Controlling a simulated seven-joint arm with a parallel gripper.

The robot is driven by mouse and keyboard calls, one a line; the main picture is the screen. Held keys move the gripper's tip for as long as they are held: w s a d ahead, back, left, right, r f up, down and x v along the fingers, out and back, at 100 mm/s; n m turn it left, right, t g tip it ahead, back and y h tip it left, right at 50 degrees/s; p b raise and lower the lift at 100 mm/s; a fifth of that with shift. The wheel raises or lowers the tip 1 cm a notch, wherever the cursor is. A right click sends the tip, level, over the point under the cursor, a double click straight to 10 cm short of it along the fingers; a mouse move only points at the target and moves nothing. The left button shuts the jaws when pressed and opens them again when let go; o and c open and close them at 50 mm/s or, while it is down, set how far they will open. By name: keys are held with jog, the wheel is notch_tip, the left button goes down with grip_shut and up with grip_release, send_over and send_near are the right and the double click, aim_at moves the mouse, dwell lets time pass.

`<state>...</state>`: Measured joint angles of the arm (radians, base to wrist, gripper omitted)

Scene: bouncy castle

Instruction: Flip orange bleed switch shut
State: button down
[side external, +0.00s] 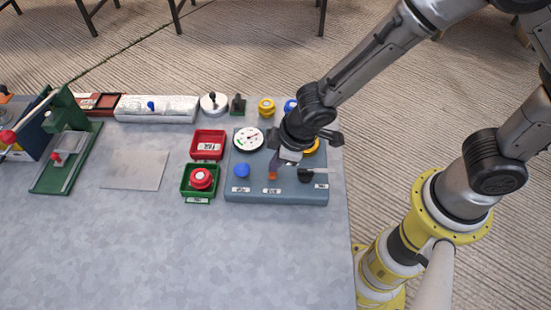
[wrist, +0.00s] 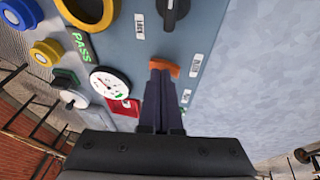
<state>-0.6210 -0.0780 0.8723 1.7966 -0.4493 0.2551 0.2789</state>
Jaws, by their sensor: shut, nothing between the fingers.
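The orange switch (side external: 273,173) sits near the front edge of a blue-grey control panel (side external: 296,191), between a blue knob (side external: 242,171) and a black knob (side external: 304,175). In the wrist view the orange switch (wrist: 164,68) shows right at the fingertips. My gripper (wrist: 162,80) is shut with nothing between its fingers. Its tips are at the orange switch and seem to touch it. In the side view my gripper (side external: 277,165) comes down from above onto the switch. The fingers hide part of the switch, so its exact tilt is hard to tell.
A white gauge (side external: 248,139) stands at the panel's back left. Red (side external: 208,144) and green (side external: 198,195) trays sit left of the panel. Several knobs line the table's back. A green press (side external: 67,160) stands far left. The table front is clear.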

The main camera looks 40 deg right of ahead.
notch_tip(320, 180, up, 5)
jog(key=shift+f, duration=0.1)
jog(key=d+r, duration=0.4)
jog(key=r, duration=0.4)
jog(key=shift+r, duration=0.25)
jog(key=shift+s, duration=0.1)
jog(key=s+d+r+m+t, duration=0.2)
jog(key=d+r+m+t, duration=0.15)
jog(key=d+r, duration=0.7)
jog(key=s+d+f+m, duration=0.1)
jog(key=s+d+m, duration=0.1)
jog(key=s, duration=0.5)
jog(key=s+d+f+m+g+h, duration=0.1)
jog(key=s+d+m, duration=0.2)
jog(key=s, duration=0.4)
jog(key=shift+d, duration=0.4)
